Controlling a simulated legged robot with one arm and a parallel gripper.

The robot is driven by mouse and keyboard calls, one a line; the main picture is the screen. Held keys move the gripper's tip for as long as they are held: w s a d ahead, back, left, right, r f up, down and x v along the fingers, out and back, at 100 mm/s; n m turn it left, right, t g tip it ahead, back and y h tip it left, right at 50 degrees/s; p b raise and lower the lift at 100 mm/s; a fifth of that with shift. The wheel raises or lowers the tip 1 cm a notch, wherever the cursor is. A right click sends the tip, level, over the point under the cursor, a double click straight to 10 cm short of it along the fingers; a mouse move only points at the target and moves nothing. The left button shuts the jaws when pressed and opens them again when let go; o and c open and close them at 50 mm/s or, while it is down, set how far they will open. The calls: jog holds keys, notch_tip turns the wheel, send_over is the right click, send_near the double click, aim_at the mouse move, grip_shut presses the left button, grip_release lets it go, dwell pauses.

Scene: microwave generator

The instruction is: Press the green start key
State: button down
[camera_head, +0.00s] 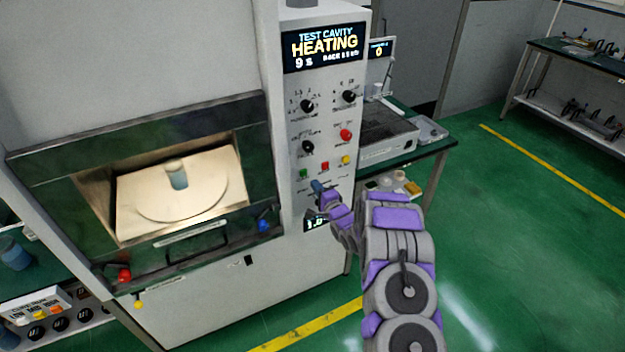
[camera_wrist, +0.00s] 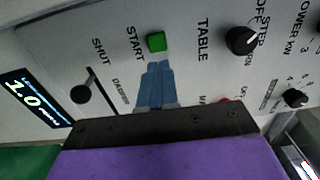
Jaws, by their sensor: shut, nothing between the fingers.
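The green start key (camera_wrist: 157,42) sits beside the word START on the grey control panel in the wrist view. It also shows as a small green square in the head view (camera_head: 303,173). My gripper (camera_wrist: 158,66) is shut and empty, its blue fingertips pointing at the panel just short of the key in the wrist picture. I cannot tell whether they touch it. In the head view my gripper (camera_head: 316,186) is just below and right of the key. The display (camera_head: 324,46) reads TEST CAVITY HEATING, 9 s.
A red key (camera_head: 325,166) and a yellow key (camera_head: 346,160) sit right of the green key. Black knobs (camera_head: 307,146) are above. The lit cavity (camera_head: 180,190) holds a cup (camera_head: 177,176) on a round plate. Green floor (camera_head: 520,240) is open at right.

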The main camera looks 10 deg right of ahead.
jog(key=shift+v, duration=3.85)
jog(key=s+d+r+n+g+h, duration=0.2)
jog(key=s+r+n+g+h, duration=0.55)
jog(key=s+r, duration=0.55)
jog(key=s+a+r+n+g, duration=0.1)
jog(key=s+r+n+g, duration=0.1)
jog(key=s, duration=1.2)
jog(key=s+a+r+n+g+y, duration=0.1)
jog(key=s+g, duration=0.4)
jog(key=s, duration=0.9)
jog(key=s+a+r+n+g+y, duration=0.1)
jog(key=s+a+r+n+g, duration=0.2)
jog(key=s, duration=1.1)
jog(key=shift+r+n+g, duration=0.55)
jog(key=shift+r+g, duration=0.2)
jog(key=shift+a, duration=0.1)
